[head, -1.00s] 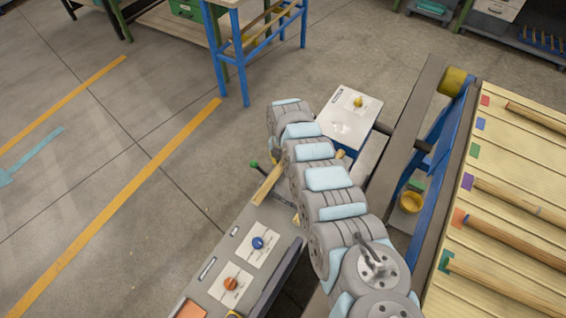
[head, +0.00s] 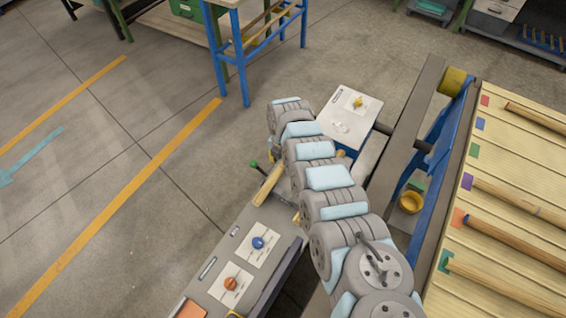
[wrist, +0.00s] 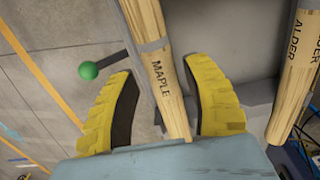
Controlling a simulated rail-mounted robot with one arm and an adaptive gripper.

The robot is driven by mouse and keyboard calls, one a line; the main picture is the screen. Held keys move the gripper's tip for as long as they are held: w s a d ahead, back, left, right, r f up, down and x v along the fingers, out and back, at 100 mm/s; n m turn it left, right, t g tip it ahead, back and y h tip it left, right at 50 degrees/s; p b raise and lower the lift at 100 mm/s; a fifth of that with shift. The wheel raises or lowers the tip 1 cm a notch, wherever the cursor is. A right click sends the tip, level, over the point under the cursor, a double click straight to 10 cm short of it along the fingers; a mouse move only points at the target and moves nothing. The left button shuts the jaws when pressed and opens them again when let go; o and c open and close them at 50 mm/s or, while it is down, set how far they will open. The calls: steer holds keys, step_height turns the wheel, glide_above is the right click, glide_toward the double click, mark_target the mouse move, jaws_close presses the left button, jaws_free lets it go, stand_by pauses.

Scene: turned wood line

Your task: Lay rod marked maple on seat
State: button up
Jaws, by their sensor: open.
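The rod marked MAPLE (wrist: 159,75) is pale wood and runs lengthwise through the wrist view, its lower end between my fingers. My gripper (wrist: 165,100) has two yellow fingers with dark inner pads, spread wide on either side of this rod with gaps showing. The rod's upper part lies against a grey support (wrist: 205,35). In the head view my arm hides my gripper; a pale wooden rod (head: 268,186) shows beside the arm, its marking unreadable. I cannot tell which part is the seat.
A rod marked ALDER (wrist: 298,75) lies to the right. A green ball knob (wrist: 88,70) on a dark lever stands left of my gripper. A ribbed table (head: 500,155) with several rods is at the right, and a panel with blue (head: 258,243) and orange (head: 231,284) knobs lies lower left.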

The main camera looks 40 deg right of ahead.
mark_target(283, 163)
step_height(283, 163, up, 11)
steer(key=p, duration=0.1)
steer(key=shift+r, duration=0.2)
stand_by(0.6)
